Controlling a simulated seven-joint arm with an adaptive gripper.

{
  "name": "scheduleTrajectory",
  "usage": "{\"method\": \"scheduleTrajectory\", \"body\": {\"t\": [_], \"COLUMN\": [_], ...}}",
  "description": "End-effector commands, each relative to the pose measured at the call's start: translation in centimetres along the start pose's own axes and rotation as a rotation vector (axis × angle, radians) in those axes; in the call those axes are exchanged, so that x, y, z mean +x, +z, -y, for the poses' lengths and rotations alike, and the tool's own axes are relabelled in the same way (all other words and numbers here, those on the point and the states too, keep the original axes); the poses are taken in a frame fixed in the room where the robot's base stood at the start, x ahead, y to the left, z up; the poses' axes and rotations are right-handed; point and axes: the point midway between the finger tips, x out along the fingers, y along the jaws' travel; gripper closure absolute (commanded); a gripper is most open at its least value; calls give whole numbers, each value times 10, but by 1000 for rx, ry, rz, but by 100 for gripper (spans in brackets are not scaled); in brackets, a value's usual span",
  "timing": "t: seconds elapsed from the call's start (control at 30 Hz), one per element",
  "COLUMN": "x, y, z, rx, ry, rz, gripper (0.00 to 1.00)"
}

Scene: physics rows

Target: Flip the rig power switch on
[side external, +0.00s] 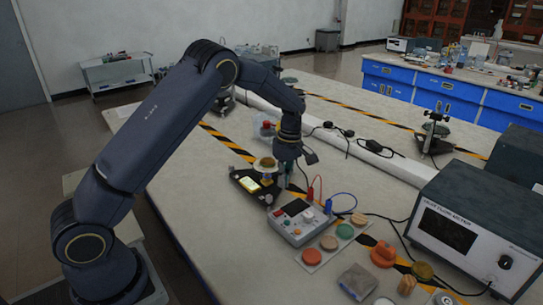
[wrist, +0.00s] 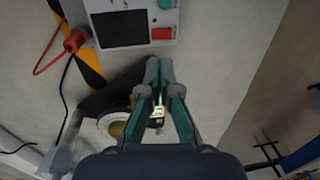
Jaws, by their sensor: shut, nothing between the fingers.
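A grey control box (side external: 298,221) with a dark screen and coloured buttons sits on the bench. In the wrist view the box (wrist: 137,46) is at the top, with a red square control (wrist: 162,34) and a green round one (wrist: 166,4). No label is readable, so I cannot tell which control is the power switch. A black-based rig (side external: 240,178) with a lit yellow part (side external: 249,184) stands beside the box. My gripper (side external: 283,183) is low by the rig. In the wrist view its fingertips (wrist: 158,66) are together and empty, just short of the box's edge.
Red (side external: 314,190) and blue (side external: 343,202) leads rise from the box. A mat with coloured discs (side external: 329,242) lies right of it. A large instrument (side external: 470,225) stands at the right. Loose blocks lie in front. The bench's left side is clear.

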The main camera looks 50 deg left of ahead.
Motion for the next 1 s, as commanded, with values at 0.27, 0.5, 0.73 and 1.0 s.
{"method": "scheduleTrajectory", "body": {"t": [0.27,0.5,0.73,1.0], "x": [-42,-48,-48,-49], "y": [0,0,0,1], "z": [0,0,2,14], "rx": [1,1,0,0], "ry": [0,-2,-2,-2], "rz": [-1,-1,-1,0], "gripper": [100,100,100,100]}}
